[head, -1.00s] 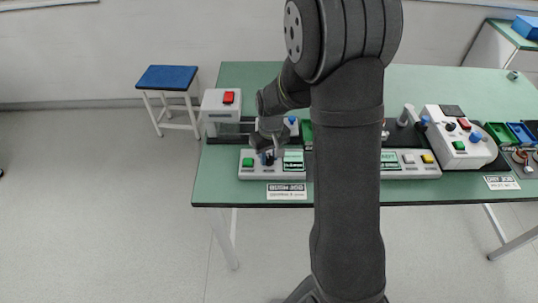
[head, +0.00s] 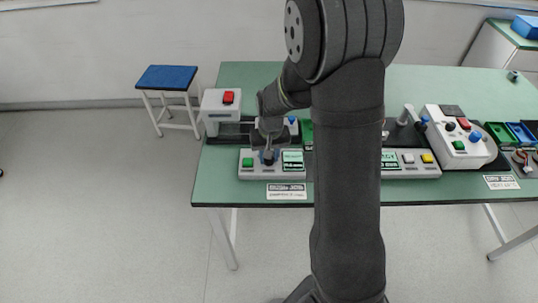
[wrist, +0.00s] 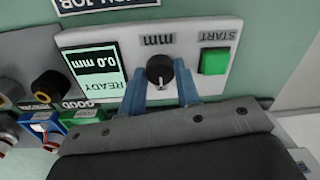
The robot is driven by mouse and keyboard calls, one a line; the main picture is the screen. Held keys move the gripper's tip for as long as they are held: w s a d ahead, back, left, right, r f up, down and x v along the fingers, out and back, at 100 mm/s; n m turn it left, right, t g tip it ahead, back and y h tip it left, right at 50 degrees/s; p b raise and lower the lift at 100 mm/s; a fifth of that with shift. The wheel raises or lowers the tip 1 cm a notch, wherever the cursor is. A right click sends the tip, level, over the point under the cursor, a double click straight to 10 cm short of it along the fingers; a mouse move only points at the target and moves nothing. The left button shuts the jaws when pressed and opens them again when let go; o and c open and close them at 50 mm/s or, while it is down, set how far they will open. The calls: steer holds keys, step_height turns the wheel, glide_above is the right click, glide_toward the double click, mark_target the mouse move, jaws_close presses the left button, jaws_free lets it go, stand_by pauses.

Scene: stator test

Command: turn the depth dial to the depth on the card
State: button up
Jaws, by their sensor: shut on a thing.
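The depth dial is a black round knob (wrist: 160,70) with a white pointer line, on a white control panel (wrist: 190,42) marked "mm". My gripper (wrist: 160,80) is shut on the dial, one blue finger on each side. In the head view my gripper (head: 268,153) is down at the panel (head: 278,176) and mostly covers the dial. The panel's display (wrist: 98,68) reads "READY 0.0 mm". A card (head: 286,191) lies in front of the panel; its small print is not readable.
A green button (wrist: 214,61) sits beside the dial. A white machine with a red button (head: 228,97) stands behind the panel. Another panel (head: 410,165), a white box with coloured buttons (head: 460,140) and bins (head: 521,133) are to the right. A blue stool (head: 167,78) stands at left.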

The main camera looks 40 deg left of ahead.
steer(key=o, duration=1)
steer(key=r, duration=1.7)
steer(key=shift+w+d+r, duration=0.15)
steer(key=shift+w+r, duration=0.1)
steer(key=f, duration=1.7)
steer(key=shift+s+f, duration=0.25)
steer(key=shift+s, duration=0.05)
steer(key=shift+a, duration=0.2)
